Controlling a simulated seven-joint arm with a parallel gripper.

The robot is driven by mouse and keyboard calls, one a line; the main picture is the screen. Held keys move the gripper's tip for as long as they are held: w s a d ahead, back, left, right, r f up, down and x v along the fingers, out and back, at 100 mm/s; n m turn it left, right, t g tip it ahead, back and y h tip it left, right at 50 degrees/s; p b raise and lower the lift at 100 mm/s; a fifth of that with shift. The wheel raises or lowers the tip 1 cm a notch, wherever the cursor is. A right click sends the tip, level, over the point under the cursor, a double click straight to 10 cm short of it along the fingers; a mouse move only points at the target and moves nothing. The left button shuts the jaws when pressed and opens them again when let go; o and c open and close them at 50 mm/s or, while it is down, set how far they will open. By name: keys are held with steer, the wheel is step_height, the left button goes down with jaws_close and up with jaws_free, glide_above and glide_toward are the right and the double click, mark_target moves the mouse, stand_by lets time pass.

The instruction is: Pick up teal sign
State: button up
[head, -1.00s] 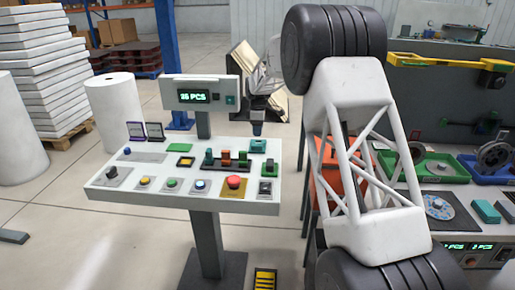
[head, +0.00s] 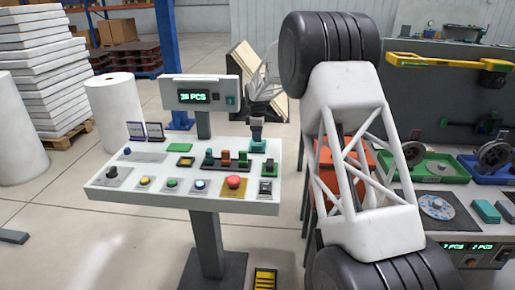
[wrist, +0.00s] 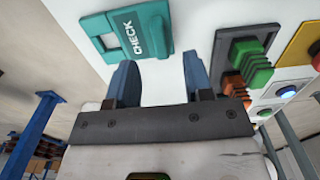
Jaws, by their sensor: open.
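The teal sign (head: 258,148) lies at the back right of the white control panel. In the wrist view the teal sign (wrist: 112,40) bears the word CHECK and has a square opening and a raised part at its right. My gripper (head: 257,136) is just above the sign in the head view. In the wrist view my gripper (wrist: 160,62) is open, its two blue fingers apart with nothing between them. The fingertips are below the sign in the picture. I cannot tell whether they touch it or the panel.
The white panel (head: 130,180) carries several buttons and levers. Green and orange switches (wrist: 248,68) stand close to the right finger. A red button (head: 233,182) is at the panel's front. A display (head: 194,97) rises behind. A workbench with coloured trays (head: 437,167) is at right.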

mark_target(257, 145)
steer(key=shift+a+f, duration=0.1)
steer(key=shift+f, duration=2.55)
jaws_close()
